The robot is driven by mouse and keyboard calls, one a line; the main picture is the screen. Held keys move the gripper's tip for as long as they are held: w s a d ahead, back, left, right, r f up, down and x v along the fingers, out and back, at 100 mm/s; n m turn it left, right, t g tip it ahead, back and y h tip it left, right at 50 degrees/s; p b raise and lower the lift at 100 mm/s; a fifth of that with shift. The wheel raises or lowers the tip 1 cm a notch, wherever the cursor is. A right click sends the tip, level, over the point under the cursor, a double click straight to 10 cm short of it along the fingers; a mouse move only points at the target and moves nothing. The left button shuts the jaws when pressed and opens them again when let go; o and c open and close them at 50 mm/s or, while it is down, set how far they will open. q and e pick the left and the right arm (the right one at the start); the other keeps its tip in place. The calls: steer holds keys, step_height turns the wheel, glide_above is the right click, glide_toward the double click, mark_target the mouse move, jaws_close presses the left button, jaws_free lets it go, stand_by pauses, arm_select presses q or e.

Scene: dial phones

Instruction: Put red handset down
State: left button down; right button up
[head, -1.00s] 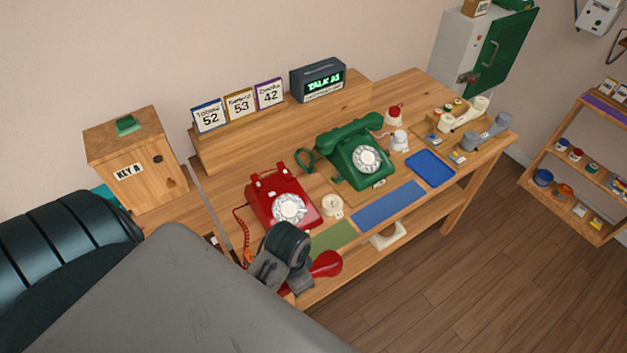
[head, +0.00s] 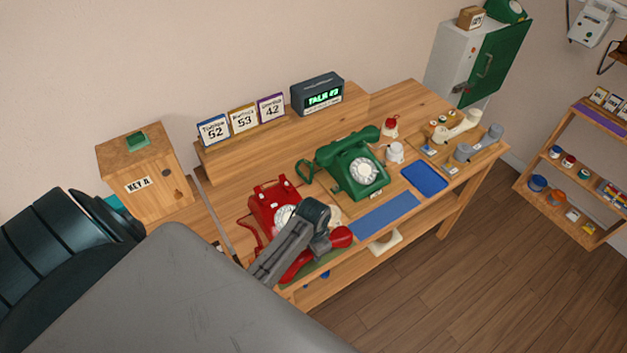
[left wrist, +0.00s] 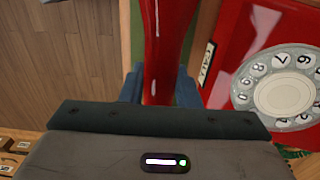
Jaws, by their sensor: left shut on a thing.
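The red handset (head: 341,238) is held by my left gripper (head: 318,240), low over the front of the desk by the green mat (head: 329,263). Its red bar (left wrist: 168,45) runs up between my jaws in the left wrist view. The red phone (head: 270,198) stands just behind, its cradle empty and its dial partly covered by my gripper. In the left wrist view the red phone (left wrist: 232,60) and its white dial are right beside the handset. I cannot tell whether the handset touches the mat. My right gripper is out of view.
A green phone (head: 347,165) with its handset on stands to the right of the red one. A blue mat (head: 385,214) and blue tray (head: 424,176) lie along the front. A wooden key box (head: 143,175) stands at the left.

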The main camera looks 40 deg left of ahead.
arm_select(q)
steer(key=shift+f, duration=0.1)
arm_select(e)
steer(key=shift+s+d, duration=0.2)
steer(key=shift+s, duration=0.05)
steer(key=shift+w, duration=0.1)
arm_select(q)
steer(key=c, duration=1.1)
jaws_free()
steer(key=shift+f, duration=0.1)
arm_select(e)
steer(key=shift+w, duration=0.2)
arm_select(q)
step_height(320, 180, up, 12)
steer(key=b, duration=0.3)
steer(key=shift+b, duration=0.3)
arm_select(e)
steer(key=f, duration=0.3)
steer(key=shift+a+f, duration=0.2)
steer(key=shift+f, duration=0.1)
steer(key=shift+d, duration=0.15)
